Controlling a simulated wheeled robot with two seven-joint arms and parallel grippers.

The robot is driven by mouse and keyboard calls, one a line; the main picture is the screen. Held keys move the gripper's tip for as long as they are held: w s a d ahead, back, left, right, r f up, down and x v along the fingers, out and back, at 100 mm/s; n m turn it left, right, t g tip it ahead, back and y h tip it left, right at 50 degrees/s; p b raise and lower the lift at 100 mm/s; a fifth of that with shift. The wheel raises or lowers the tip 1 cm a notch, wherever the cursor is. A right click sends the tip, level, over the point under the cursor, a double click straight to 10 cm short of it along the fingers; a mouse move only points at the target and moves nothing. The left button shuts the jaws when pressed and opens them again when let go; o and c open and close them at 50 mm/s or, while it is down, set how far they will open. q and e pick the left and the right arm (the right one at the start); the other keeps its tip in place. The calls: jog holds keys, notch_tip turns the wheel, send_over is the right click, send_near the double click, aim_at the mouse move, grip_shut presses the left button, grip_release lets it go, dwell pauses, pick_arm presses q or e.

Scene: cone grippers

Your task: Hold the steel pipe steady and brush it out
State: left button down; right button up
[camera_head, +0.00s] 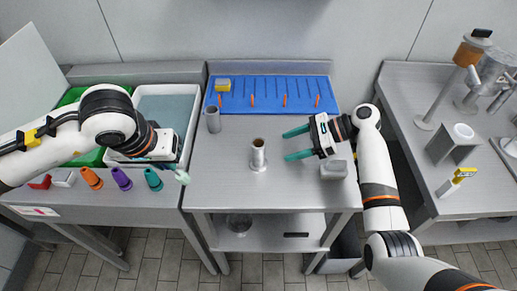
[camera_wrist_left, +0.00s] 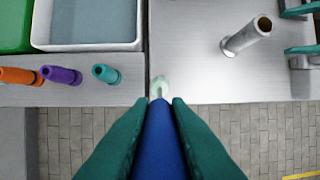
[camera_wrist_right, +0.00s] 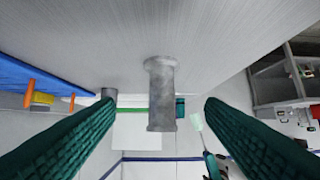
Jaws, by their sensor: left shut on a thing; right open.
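The steel pipe (camera_head: 258,157) stands upright on the middle table, with a wider foot and a brownish open top. It also shows in the left wrist view (camera_wrist_left: 246,36) and in the right wrist view (camera_wrist_right: 161,95). My right gripper (camera_head: 286,145) is open to the right of the pipe, its teal fingers pointing at it; the pipe lies ahead between them, untouched. My left gripper (camera_wrist_left: 160,108) is shut on a brush with a blue handle (camera_wrist_left: 161,140) and pale bristle tip (camera_wrist_left: 161,84). The bristle tip (camera_head: 182,177) is left of the pipe, apart from it.
A second grey pipe (camera_head: 213,121) stands at the back left, before a blue mat (camera_head: 268,84) with orange pegs. A grey block (camera_head: 334,170) lies beside my right gripper. A white tub (camera_head: 196,93) and coloured nozzles (camera_head: 122,179) are left.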

aim_at(263, 155)
jog(key=b+x, duration=0.5)
jog(key=x, duration=0.1)
jog(key=shift+s+f, duration=0.15)
jog(key=shift+f, duration=0.1)
jog(key=shift+a+p, duration=0.8)
jog(key=shift+a, duration=0.1)
jog(key=shift+a+f, duration=0.35)
jog(key=shift+a, duration=0.15)
jog(key=shift+a+f, duration=0.2)
jog(key=shift+f, duration=0.05)
jog(key=shift+c, duration=0.3)
grip_shut()
jog(key=shift+r, duration=0.1)
